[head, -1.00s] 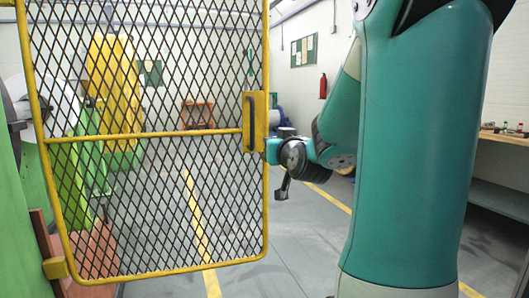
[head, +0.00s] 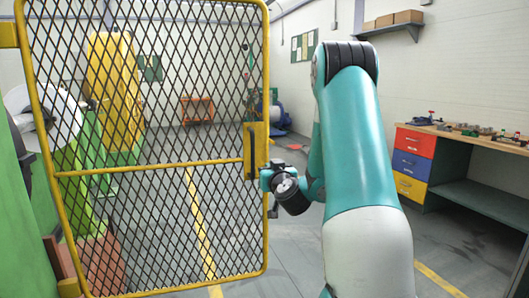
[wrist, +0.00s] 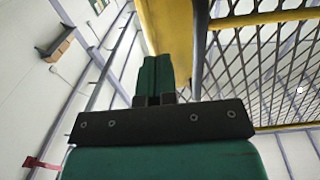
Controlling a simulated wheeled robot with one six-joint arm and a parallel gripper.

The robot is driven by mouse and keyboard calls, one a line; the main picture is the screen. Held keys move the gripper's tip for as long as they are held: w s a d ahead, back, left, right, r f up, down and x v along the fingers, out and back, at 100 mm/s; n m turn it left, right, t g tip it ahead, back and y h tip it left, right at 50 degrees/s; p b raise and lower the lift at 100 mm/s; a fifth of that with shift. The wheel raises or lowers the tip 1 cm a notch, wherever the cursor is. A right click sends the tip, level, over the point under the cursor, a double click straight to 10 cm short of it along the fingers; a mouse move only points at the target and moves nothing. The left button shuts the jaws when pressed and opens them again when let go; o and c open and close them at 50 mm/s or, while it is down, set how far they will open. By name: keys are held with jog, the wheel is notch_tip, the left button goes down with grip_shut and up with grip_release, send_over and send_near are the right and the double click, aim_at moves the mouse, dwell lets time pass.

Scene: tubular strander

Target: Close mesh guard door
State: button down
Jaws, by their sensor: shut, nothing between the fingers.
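The mesh guard door (head: 160,168) has a yellow frame and black diamond mesh, and fills the left half of the head view. A yellow plate (head: 262,142) with a dark upright handle (head: 250,152) sits on its right edge. My gripper (head: 266,178) is at that edge, just below and right of the handle; contact cannot be told there. In the wrist view my gripper (wrist: 155,75) has its green fingers shut and empty. The yellow plate (wrist: 170,30) is beyond the fingertips and the dark handle (wrist: 201,45) is to their right.
A green machine body (head: 25,225) stands at the left beside the door's hinge side. A yellow machine (head: 113,90) and an orange cart (head: 197,109) are behind the mesh. A workbench with coloured drawers (head: 411,164) stands at the right. Grey floor is open behind the door.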

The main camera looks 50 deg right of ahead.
aim_at(262, 161)
jog(key=p+x, duration=0.4)
jog(key=shift+w+d+r, duration=0.15)
jog(key=shift+w+r, duration=0.1)
jog(key=shift+w, duration=0.05)
jog(key=shift+w+d+f+p, duration=0.25)
jog(key=shift+w+d+p, duration=0.2)
jog(key=shift+p, duration=0.2)
jog(key=shift+w, duration=0.1)
